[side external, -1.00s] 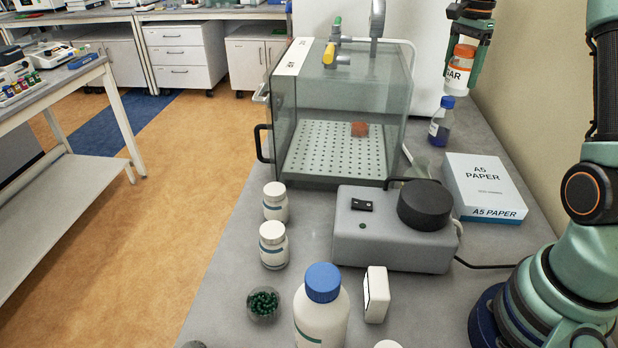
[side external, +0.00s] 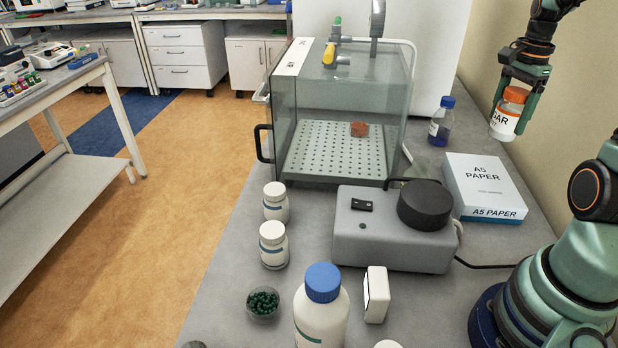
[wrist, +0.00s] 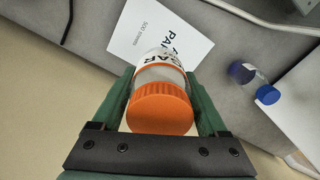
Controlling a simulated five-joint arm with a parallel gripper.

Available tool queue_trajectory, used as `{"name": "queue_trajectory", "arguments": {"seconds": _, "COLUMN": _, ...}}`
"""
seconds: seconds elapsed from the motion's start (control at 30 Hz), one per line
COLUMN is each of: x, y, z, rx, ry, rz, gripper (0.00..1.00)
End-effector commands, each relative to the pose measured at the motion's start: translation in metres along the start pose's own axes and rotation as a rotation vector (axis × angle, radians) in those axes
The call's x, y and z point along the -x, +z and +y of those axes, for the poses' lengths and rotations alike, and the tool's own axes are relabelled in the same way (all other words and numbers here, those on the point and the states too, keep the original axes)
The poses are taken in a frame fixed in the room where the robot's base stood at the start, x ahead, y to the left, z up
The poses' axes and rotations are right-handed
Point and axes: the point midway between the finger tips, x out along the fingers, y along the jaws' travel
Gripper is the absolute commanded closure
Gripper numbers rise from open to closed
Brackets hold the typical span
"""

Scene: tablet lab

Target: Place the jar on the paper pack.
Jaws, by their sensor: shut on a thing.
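The jar (side external: 507,115) is white with an orange lid and a label ending in "GAR". My gripper (side external: 516,108) is shut on it and holds it in the air, slightly tilted, near the right wall. The wrist view shows the orange lid of the jar (wrist: 160,108) between the two fingers of my gripper (wrist: 162,95). The paper pack (side external: 484,190), white with a blue edge and marked "A5 PAPER", lies flat on the bench. In the side view the jar is above and behind it, apart from it. In the wrist view the jar hides part of the pack (wrist: 145,32).
A blue-capped bottle (side external: 440,122) stands behind the pack. A grey device with a black round top (side external: 424,205) is left of the pack, and a clear chamber (side external: 340,110) is farther left. The pack's top is clear.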

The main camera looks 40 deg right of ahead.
Motion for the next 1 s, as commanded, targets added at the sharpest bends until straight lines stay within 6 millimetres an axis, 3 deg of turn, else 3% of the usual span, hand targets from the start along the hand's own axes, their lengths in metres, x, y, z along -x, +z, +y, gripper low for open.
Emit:
{"name": "queue_trajectory", "arguments": {"seconds": 0.1, "x": -0.031, "y": 0.001, "z": 0.001, "rx": 0.000, "ry": 0.005, "rz": -0.003, "gripper": 0.98}}
{"name": "queue_trajectory", "arguments": {"seconds": 0.3, "x": -0.065, "y": 0.000, "z": 0.000, "rx": 0.000, "ry": 0.002, "rz": -0.001, "gripper": 0.98}}
{"name": "queue_trajectory", "arguments": {"seconds": 0.47, "x": -0.076, "y": 0.000, "z": -0.001, "rx": 0.000, "ry": 0.000, "rz": 0.000, "gripper": 0.98}}
{"name": "queue_trajectory", "arguments": {"seconds": 0.73, "x": -0.112, "y": 0.000, "z": 0.000, "rx": 0.000, "ry": 0.002, "rz": -0.001, "gripper": 0.98}}
{"name": "queue_trajectory", "arguments": {"seconds": 1.0, "x": -0.117, "y": 0.000, "z": -0.001, "rx": 0.000, "ry": -0.002, "rz": 0.001, "gripper": 0.98}}
